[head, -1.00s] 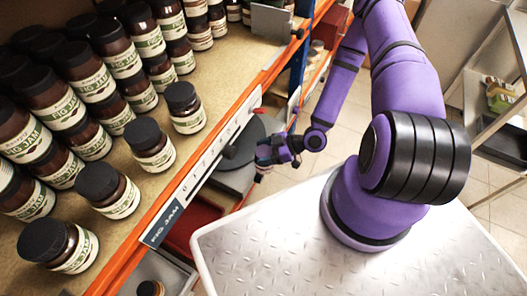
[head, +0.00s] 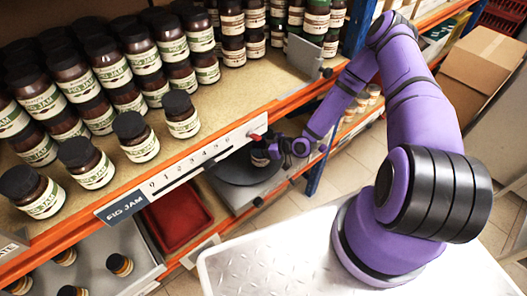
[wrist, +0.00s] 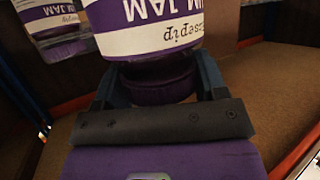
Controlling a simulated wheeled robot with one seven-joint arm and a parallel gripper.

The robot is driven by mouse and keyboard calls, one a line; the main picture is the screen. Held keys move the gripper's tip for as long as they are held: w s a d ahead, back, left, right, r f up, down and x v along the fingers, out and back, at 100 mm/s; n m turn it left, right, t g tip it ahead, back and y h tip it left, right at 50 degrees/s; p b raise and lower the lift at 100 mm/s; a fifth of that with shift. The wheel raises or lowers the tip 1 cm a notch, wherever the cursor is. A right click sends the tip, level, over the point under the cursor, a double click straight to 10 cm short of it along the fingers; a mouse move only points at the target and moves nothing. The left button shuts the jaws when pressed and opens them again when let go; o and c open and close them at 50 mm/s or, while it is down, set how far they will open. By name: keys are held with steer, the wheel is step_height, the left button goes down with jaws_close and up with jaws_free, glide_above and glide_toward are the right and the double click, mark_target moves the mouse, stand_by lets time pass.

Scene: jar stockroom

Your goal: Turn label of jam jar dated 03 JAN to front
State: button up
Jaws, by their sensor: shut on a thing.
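My gripper (wrist: 155,88) is shut on the purple lid of a jar (wrist: 150,30) in the wrist view. The jar appears upside down in that picture, with a white and purple label reading in part "UM JAM". No date can be read on it. In the head view my gripper (head: 280,149) is small and low beside the shelf, and the jar (head: 260,157) shows as a dark shape at its tip. It is over or near a dark round turntable (head: 238,174); whether the jar touches it cannot be told.
Fig jam jars (head: 92,162) stand in rows on the upper shelf (head: 240,97). A red tray (head: 178,219) lies below. Another jar (wrist: 50,20) stands close by at upper left in the wrist view.

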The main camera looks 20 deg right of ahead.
steer(key=shift+f, duration=1.25)
steer(key=shift+n+g+y, duration=0.7)
steer(key=shift+n+g, duration=0.4)
steer(key=shift+f, duration=0.2)
steer(key=o, duration=1.7)
steer(key=v, duration=1)
steer(key=shift+s+d+r, duration=0.1)
steer(key=shift+s+d, duration=0.05)
steer(key=shift+d, duration=0.2)
